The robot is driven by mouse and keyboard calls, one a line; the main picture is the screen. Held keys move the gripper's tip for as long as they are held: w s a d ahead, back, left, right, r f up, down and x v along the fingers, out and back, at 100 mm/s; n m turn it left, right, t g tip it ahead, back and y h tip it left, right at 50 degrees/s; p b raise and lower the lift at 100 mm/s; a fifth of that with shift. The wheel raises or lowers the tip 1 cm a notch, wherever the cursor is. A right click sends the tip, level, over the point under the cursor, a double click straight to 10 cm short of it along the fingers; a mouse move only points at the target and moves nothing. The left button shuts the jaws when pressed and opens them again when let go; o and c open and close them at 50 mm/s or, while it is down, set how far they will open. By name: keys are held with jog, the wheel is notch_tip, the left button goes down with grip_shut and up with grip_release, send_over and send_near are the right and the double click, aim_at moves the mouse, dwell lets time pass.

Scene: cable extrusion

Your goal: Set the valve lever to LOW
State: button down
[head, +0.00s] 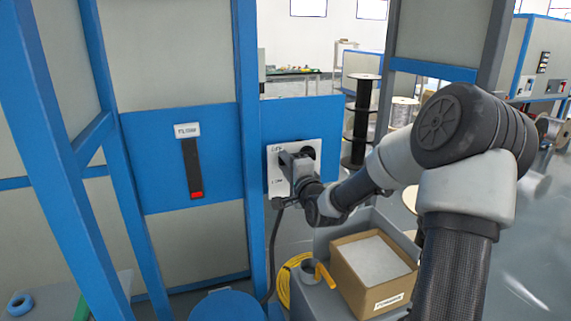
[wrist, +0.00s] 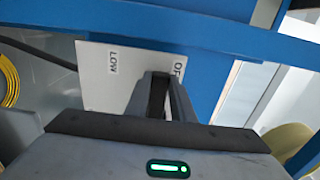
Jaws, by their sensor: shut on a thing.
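The white valve plate (head: 273,182) is fixed to a blue panel right of the post, with OFF near its top and LOW near its bottom. The plate also shows in the wrist view (wrist: 97,85), with LOW at left and OFF beside my fingers. My gripper (head: 287,158) is at the upper part of the plate, near OFF. In the wrist view my gripper (wrist: 160,82) is shut on a dark piece, the valve lever (wrist: 158,99). My fingers hide most of the lever, so its exact angle is unclear.
A FLOW gauge (head: 191,165) with a red bottom segment is on the panel to the left. Below my arm are a cardboard box (head: 365,290) and a yellow cable coil (head: 292,285). A dark cable (head: 272,250) hangs below the plate. Blue frame posts stand at left.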

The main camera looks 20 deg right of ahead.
jog(key=shift+f, duration=0.15)
notch_tip(320, 180, down, 6)
jog(key=d+n+b, duration=0.2)
jog(key=n+b, duration=0.7)
jog(key=shift+d+r, duration=0.2)
jog(key=c, duration=1.5)
grip_release()
jog(key=shift+s, duration=0.1)
jog(key=s+p, duration=0.2)
jog(key=s, duration=1.5)
jog(key=shift+s, duration=0.15)
